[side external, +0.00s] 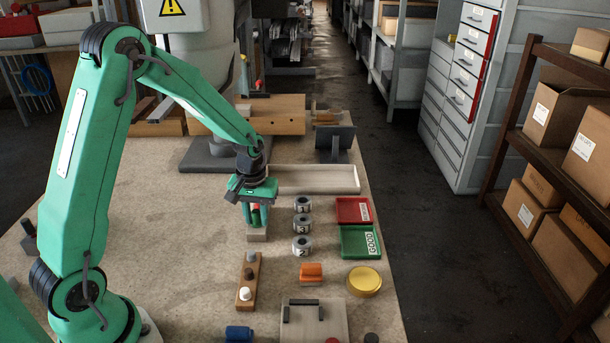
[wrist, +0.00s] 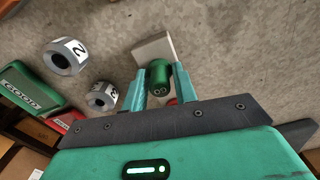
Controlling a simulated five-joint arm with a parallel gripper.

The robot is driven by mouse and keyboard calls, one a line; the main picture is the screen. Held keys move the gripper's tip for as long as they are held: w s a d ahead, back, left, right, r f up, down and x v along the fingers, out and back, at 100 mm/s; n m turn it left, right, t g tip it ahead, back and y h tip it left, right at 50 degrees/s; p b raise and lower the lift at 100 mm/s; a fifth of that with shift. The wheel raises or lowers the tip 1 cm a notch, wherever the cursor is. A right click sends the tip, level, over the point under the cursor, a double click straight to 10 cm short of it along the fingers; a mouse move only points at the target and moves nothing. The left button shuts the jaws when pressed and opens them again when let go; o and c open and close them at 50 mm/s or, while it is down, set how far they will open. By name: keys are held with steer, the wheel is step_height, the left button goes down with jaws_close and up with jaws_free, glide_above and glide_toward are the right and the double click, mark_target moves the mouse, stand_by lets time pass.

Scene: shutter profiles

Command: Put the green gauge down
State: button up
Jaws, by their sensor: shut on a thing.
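My gripper (side external: 256,216) is shut on the green gauge (wrist: 159,76), a short green cylinder between the two teal fingers in the wrist view. A patch of red (wrist: 172,101) shows behind it, close to the right finger; I cannot tell whether it is part of the gauge. A pale block (side external: 257,235) sits on the table directly below the fingers, and it also shows in the wrist view (wrist: 154,47). Whether the gauge touches the block is hidden by the fingers.
Several numbered grey rings (side external: 302,226) stand right of my gripper, beside a red tray (side external: 353,210) and a green tray (side external: 360,242) marked GOOD. A wooden peg holder (side external: 246,290), an orange piece (side external: 311,272) and a yellow round lid (side external: 364,281) lie nearer. Bare table lies left.

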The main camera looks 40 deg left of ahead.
mark_target(255, 212)
steer(key=o, duration=1)
steer(key=shift+r, duration=0.1)
step_height(255, 212, up, 12)
steer(key=shift+r, duration=0.1)
steer(key=shift+s+d, duration=0.1)
stand_by(0.4)
steer(key=shift+s+d+r+m+t, duration=0.9)
steer(key=shift+s+d+r+m, duration=0.55)
steer(key=shift+s, duration=1.55)
steer(key=shift+s+d+r+m+t, duration=1.1)
steer(key=shift+s+r, duration=0.5)
steer(key=shift+s, duration=1.45)
steer(key=shift+s+d+r+m+t, duration=0.7)
steer(key=shift+s+d+r+m, duration=0.6)
steer(key=shift+s, duration=1.7)
steer(key=shift+d+r+n, duration=0.15)
steer(key=shift+r+n, duration=0.1)
